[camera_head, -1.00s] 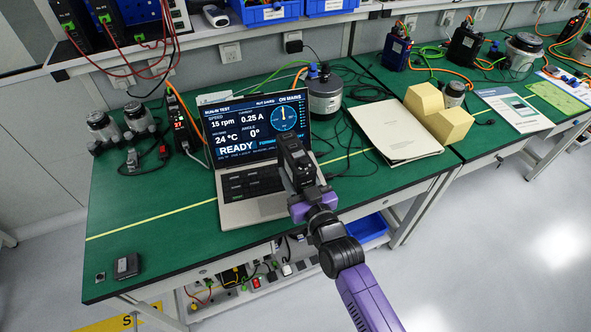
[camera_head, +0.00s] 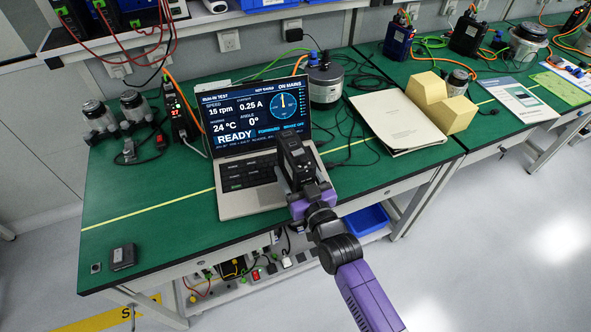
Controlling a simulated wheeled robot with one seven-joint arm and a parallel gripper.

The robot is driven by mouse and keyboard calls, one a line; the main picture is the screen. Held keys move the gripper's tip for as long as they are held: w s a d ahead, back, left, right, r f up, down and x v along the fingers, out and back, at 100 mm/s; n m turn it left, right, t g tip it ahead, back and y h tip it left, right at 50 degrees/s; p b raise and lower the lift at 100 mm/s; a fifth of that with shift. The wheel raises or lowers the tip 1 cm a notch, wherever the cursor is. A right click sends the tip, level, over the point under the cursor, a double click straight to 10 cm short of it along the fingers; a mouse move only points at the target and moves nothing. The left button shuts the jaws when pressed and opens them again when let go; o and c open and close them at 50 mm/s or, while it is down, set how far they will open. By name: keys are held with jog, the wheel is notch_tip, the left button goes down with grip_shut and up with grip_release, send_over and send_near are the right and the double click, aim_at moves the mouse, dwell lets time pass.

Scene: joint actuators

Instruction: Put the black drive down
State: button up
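My gripper (camera_head: 292,155) reaches in from the lower right, over the laptop's right side. It covers part of the keyboard and the screen's lower right corner. The laptop screen reads READY.
Two metal motors (camera_head: 133,107) stand at the left. A small dark box (camera_head: 123,257) lies near the front left edge. A folder (camera_head: 397,122), a yellow foam block (camera_head: 440,103) and a round motor (camera_head: 325,82) are to the right. Bare green bench lies left of the laptop.

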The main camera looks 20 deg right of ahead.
jog(key=shift+r, duration=0.1)
jog(key=shift+s+r, duration=0.1)
jog(key=s, duration=1.1)
jog(key=shift+s, duration=0.4)
jog(key=s+r+g, duration=0.1)
jog(key=s+r, duration=0.1)
jog(key=s, duration=1.1)
jog(key=s+r+g, duration=0.1)
jog(key=s+r, duration=0.1)
jog(key=s, duration=1.1)
jog(key=shift+s+r, duration=0.15)
jog(key=shift+s, duration=0.1)
jog(key=shift+o, duration=0.4)
jog(key=s+r+g, duration=0.1)
jog(key=s+r, duration=0.3)
jog(key=s, duration=0.1)
jog(key=shift+r, duration=0.35)
jog(key=shift+s, duration=0.1)
